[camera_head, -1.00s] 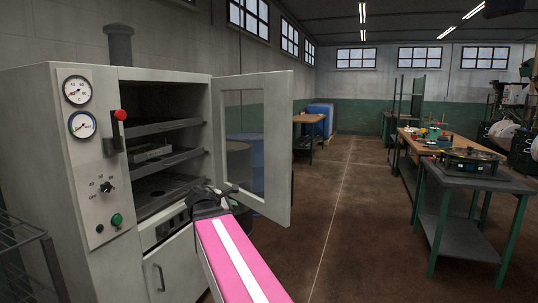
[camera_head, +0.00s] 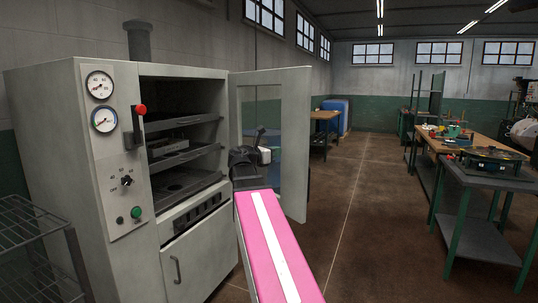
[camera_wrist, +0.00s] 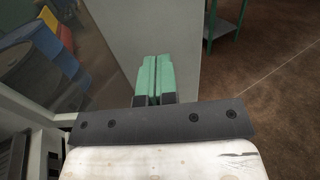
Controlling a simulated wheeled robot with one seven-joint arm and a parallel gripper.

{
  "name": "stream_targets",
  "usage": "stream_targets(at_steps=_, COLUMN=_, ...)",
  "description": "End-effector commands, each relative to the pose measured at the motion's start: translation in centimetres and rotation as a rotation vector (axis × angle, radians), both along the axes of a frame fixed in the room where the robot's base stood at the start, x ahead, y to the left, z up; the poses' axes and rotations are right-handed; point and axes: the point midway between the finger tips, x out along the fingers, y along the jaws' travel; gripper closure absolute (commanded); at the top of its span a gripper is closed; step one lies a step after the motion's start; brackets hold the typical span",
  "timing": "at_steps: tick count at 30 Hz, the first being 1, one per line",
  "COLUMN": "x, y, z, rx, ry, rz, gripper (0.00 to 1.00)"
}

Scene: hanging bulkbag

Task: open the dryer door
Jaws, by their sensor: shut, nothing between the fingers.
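The dryer (camera_head: 115,215) is a grey cabinet on the left in the head view. Its upper door (camera_head: 294,150), a pale frame with a glass pane (camera_head: 262,120), stands wide open, swung out to the right on its hinge. Racks (camera_head: 180,157) show inside the chamber. My gripper is in front of the door's inner side in the head view, its fingertips hard to make out there. In the wrist view, the green fingers of my gripper (camera_wrist: 153,72) are closed together, empty, in front of the pale door frame (camera_wrist: 140,30). I cannot tell whether they touch it.
A wire rack (camera_head: 35,235) stands at the lower left. A lower cabinet door (camera_head: 195,265) is closed. Workbenches (camera_head: 465,145) with tools stand at the right. The brown floor (camera_head: 365,220) between is clear.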

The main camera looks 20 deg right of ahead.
Motion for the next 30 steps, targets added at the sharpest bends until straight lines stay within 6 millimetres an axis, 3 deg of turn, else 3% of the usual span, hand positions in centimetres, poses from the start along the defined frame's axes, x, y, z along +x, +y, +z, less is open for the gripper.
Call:
stream_targets(at_steps=6, x=1.0, y=-3.9, z=0.0, rx=0.001, ry=0.0, rz=-0.003, gripper=1.0)
stream_targets(at_steps=12, x=1.5, y=-6.4, z=-0.1, rx=0.002, ry=-0.001, rz=-0.001, gripper=1.0)
stream_targets(at_steps=18, x=1.7, y=-7.4, z=-0.1, rx=0.002, ry=-0.001, rz=0.001, gripper=1.0)
stream_targets(at_steps=30, x=1.7, y=-7.6, z=-0.1, rx=0.002, ry=-0.001, rz=0.002, gripper=1.0)
